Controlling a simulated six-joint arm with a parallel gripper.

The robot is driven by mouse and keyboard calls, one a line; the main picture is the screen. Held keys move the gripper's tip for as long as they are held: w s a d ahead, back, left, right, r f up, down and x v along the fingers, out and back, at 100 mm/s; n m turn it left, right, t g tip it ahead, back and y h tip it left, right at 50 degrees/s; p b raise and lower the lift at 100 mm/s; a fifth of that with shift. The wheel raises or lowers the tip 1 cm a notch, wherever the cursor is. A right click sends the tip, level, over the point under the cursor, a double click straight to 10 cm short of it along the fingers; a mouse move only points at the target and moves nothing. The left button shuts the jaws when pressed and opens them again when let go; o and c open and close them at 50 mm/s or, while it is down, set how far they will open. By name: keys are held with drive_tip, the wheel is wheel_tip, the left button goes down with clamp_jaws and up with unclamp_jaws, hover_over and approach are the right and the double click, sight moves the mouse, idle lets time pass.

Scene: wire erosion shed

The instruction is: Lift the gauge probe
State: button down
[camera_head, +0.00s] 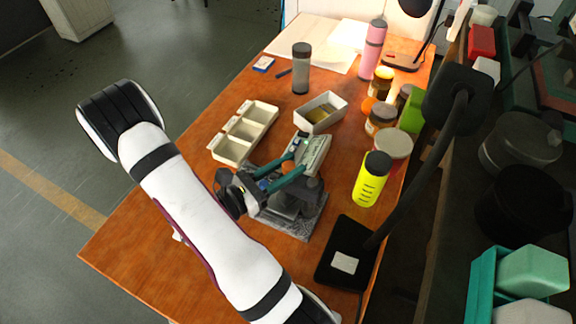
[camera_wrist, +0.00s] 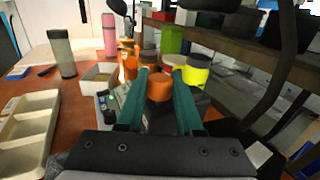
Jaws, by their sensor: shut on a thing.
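My gripper (camera_head: 298,163) reaches over a grey gauge stand with teal fingers; its fingers also show in the wrist view (camera_wrist: 161,76). It is shut on what I take to be the gauge probe, an orange, round-topped piece (camera_wrist: 159,88) between the fingers. The gauge stand (camera_head: 312,207) has a speckled grey base and dark parts under my fingers. A pale unit with a small green display (camera_head: 316,153) stands just beyond the fingertips. I cannot tell whether the probe is clear of the stand.
A three-part cream tray (camera_head: 236,151) lies left and a white bin (camera_head: 341,105) beyond. A yellow bottle (camera_head: 370,181), several jars (camera_head: 381,118) and a lamp base (camera_head: 344,256) crowd the right. A grey tumbler (camera_head: 301,70) and pink bottle (camera_head: 372,50) stand farther back. The left front is clear.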

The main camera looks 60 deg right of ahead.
drive_tip(key=shift+r, duration=1.25)
drive_tip(key=c, duration=0.5)
unclamp_jaws()
drive_tip(key=shift+c, duration=0.2)
drive_tip(key=v, duration=1.5)
drive_tip(key=shift+w+a, duration=0.2)
drive_tip(key=shift+a, duration=0.2)
